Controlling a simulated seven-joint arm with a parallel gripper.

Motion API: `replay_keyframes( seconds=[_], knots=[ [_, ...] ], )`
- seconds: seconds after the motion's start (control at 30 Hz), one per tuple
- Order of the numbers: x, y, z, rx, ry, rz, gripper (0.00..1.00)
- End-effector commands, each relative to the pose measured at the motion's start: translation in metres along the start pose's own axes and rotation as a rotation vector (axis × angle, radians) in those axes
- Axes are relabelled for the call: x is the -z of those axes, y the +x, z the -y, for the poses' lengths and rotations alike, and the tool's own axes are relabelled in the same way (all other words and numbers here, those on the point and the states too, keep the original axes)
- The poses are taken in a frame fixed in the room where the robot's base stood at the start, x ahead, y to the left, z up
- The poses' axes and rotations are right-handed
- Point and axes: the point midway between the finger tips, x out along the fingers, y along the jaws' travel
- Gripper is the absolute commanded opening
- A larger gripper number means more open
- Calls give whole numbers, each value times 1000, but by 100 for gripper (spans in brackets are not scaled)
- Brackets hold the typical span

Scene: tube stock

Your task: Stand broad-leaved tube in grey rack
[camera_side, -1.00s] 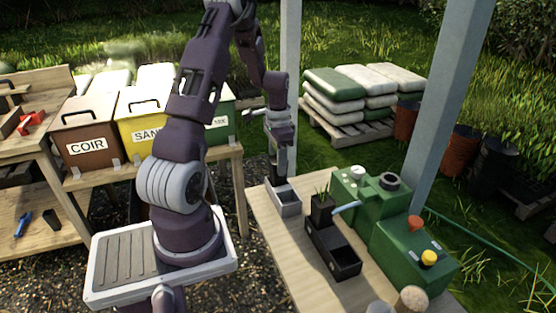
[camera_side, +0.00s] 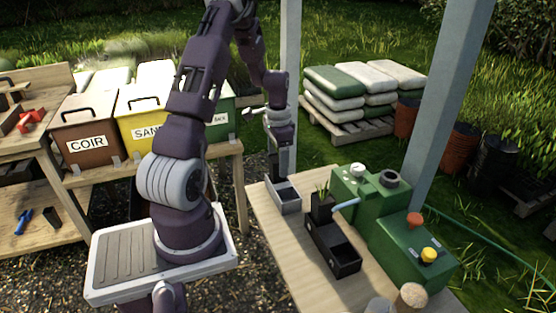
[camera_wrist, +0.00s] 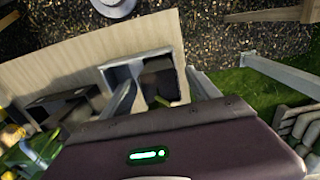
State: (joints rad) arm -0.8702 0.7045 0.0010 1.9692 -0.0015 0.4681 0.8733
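The grey rack (camera_side: 291,207) stands at the far end of the bench; its pale rim shows in the wrist view (camera_wrist: 118,74). A dark tube (camera_wrist: 160,88) with a green leaf (camera_wrist: 162,101) is inside this rack in the wrist view. I cannot tell whether it is fully upright. My gripper (camera_side: 284,172) is low over the grey rack. In the wrist view its pale fingers (camera_wrist: 163,92) are spread wide, one on each side of the tube, with visible gaps. The tube's base is hidden.
A black rack (camera_side: 347,262) stands nearer on the bench, holding a dark tube (camera_side: 321,210) with narrow upright leaves. A green machine (camera_side: 395,225) with red and yellow knobs runs along the right side. A grey post (camera_side: 449,110) rises behind it. The bench's left strip is clear.

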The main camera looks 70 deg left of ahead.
Motion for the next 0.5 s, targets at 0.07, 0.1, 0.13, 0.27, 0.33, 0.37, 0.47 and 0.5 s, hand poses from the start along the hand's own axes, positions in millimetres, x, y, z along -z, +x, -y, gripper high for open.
replay_keyframes(
  seconds=[0.07, 0.1, 0.13, 0.27, 0.33, 0.37, 0.47, 0.5],
  knots=[
    [0, 0, 0, 0, 0, 0, 70],
    [0, 0, 0, 0, 0, 0, 70],
    [0, 0, 0, 0, 0, 0, 70],
    [1, -14, 1, 3, 0, -3, 70],
    [1, -29, 1, 4, 0, -4, 70],
    [1, -36, 1, 5, 0, -4, 70],
    [1, -55, 1, 4, 0, -3, 70],
    [1, -61, 1, 3, 0, -2, 70]
  ],
)
